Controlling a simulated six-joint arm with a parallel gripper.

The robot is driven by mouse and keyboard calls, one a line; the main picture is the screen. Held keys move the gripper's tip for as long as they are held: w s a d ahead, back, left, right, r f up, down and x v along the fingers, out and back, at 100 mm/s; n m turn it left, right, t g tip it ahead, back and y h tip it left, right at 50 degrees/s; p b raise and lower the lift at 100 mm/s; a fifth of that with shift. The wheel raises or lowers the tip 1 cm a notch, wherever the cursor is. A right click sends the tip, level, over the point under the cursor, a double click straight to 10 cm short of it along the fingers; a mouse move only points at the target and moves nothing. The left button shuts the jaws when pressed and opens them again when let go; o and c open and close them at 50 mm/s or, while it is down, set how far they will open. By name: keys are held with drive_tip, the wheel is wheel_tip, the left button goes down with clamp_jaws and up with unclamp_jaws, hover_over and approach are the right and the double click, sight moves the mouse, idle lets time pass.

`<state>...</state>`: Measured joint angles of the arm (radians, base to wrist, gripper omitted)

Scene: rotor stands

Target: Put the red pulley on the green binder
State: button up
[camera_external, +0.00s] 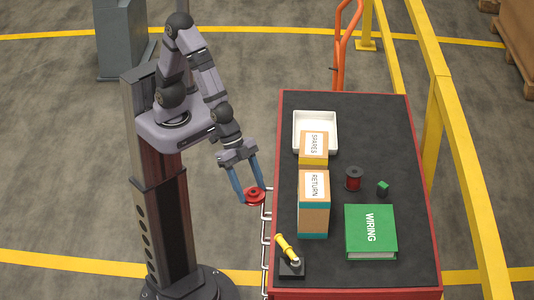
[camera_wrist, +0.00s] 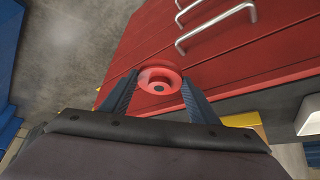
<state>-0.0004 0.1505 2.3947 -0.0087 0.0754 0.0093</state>
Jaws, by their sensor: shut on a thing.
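The red pulley (camera_external: 255,196) is between the blue fingers of my gripper (camera_external: 249,194), in the air just left of the red cart's side. In the wrist view the pulley (camera_wrist: 160,81) sits between the two fingertips of my gripper (camera_wrist: 162,92), its dark centre hole showing. My gripper is shut on it. The green binder (camera_external: 360,226), labelled WIRING, lies flat at the front right of the cart's black top. Its cover is bare.
The cart top (camera_external: 372,130) also holds a white tray (camera_external: 300,130), a SPARES box (camera_external: 313,147) and a RETURN box (camera_external: 314,205), which stand between my gripper and the binder. A dark red spool (camera_external: 353,179), a small green block (camera_external: 383,188) and a yellow-handled tool (camera_external: 287,248) stand nearby. Yellow railing (camera_external: 452,150) runs along the right.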

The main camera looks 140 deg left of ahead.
drive_tip(key=shift+r, duration=0.15)
idle(0.6)
wheel_tip(320, 180, up, 19)
drive_tip(key=w+a+n+b, duration=0.1)
drive_tip(key=w+a, duration=0.2)
drive_tip(key=a, duration=0.2)
drive_tip(key=w+a+n+y+b, duration=0.1)
drive_tip(key=w+a, duration=0.2)
drive_tip(key=a, duration=0.2)
drive_tip(key=w+a+r+n+b, duration=0.1)
drive_tip(key=w+a, duration=0.2)
drive_tip(key=a, duration=0.3)
drive_tip(key=shift+n+y, duration=0.3)
drive_tip(key=shift+y, duration=0.1)
drive_tip(key=w+a+n+b, duration=0.2)
drive_tip(key=a, duration=0.8)
drive_tip(key=n+g+y, duration=0.1)
drive_tip(key=y, duration=0.1)
hover_over(353, 157)
drive_tip(key=s+d, duration=0.1)
drive_tip(key=s, duration=0.1)
drive_tip(key=f, duration=0.2)
drive_tip(key=shift+w+d+f+p, duration=0.1)
drive_tip(key=shift+f+p, duration=0.3)
drive_tip(key=shift+f, duration=3.2)
drive_tip(key=shift+w+d+f+p, duration=0.1)
drive_tip(key=shift+f+p, duration=0.3)
drive_tip(key=shift+f, duration=3.15)
drive_tip(key=shift+f, duration=0.15)
